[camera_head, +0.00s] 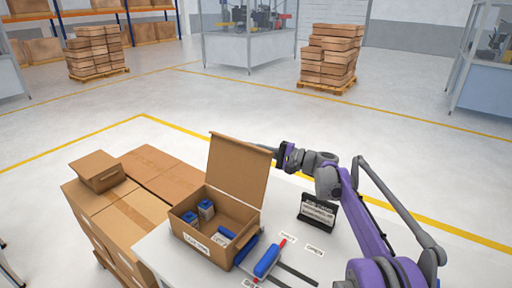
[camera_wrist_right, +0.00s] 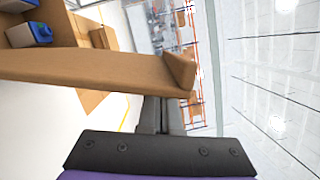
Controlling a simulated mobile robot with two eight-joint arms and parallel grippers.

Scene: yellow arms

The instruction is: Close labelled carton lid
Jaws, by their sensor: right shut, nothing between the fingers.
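The open carton (camera_head: 195,244) stands on the white table with a label on its front. Its lid (camera_head: 238,170) stands up, tilted slightly back from the rear edge. Blue items (camera_head: 206,208) lie inside the carton. My right gripper (camera_head: 272,150) is shut and empty at the lid's upper right edge, its tips partly hidden by the lid. In the right wrist view, the lid (camera_wrist_right: 90,68) crosses in front of the shut fingers (camera_wrist_right: 163,112); I cannot tell if they touch it. My left gripper is not in view.
A blue-and-red tool (camera_head: 267,262), labels and a black sign (camera_head: 317,212) are on the white table (camera_head: 172,262) right of the carton. Stacked brown boxes (camera_head: 128,217) stand close on the left. Open floor lies behind, with loaded pallets (camera_head: 328,58) further off.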

